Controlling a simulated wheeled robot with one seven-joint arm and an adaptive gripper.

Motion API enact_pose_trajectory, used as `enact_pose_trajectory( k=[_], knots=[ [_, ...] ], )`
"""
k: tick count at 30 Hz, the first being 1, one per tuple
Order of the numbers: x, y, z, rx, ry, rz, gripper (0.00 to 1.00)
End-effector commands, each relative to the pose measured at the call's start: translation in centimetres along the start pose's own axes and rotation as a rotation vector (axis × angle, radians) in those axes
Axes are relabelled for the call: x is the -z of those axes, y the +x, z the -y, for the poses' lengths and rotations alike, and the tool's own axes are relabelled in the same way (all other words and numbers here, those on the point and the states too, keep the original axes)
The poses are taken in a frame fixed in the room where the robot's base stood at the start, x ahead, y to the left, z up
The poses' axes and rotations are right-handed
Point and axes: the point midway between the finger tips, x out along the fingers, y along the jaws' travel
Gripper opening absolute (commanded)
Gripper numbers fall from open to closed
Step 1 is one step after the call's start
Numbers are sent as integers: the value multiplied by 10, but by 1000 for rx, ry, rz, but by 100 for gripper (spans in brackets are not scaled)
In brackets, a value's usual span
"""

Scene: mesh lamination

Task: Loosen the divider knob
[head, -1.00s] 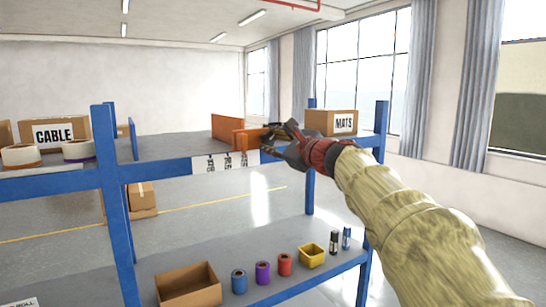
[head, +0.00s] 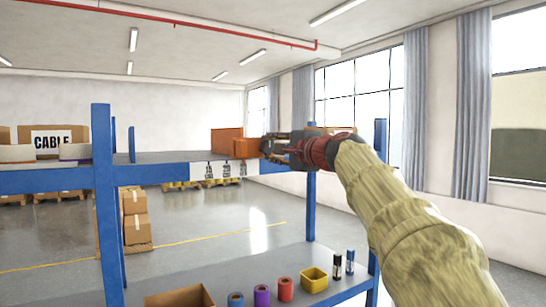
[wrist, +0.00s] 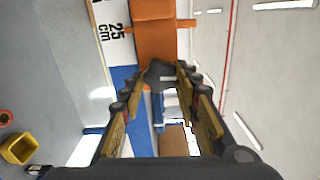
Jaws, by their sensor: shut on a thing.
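The orange divider (head: 228,141) stands on the upper blue shelf. In the wrist view the divider (wrist: 160,40) reaches from the top edge down towards my fingertips. The dark divider knob (wrist: 160,74) sits at its near end, between my two fingertips. My gripper (head: 266,147) comes from the right, at the divider's right end, and is shut on the knob. In the wrist view both fingers of my gripper (wrist: 162,78) flank the knob. In the head view the knob is hidden by the fingers.
The upper shelf's blue front beam (head: 160,172) carries a white scale strip (head: 222,170). A CABLE box (head: 50,141) is at the left. The lower shelf holds tape rolls (head: 262,295), a yellow bin (head: 314,279) and an open cardboard box (head: 180,297). A blue post (head: 312,200) stands below my gripper.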

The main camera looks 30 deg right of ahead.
Motion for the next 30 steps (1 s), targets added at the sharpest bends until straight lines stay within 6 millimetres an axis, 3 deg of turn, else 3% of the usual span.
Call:
enact_pose_trajectory(
  k=[20,21,30],
  knots=[
    [0,1,-2,-4,-62,1,6],
    [0,1,-2,-4,-62,1,33],
    [0,1,-1,-2,-61,1,50]
  ],
)
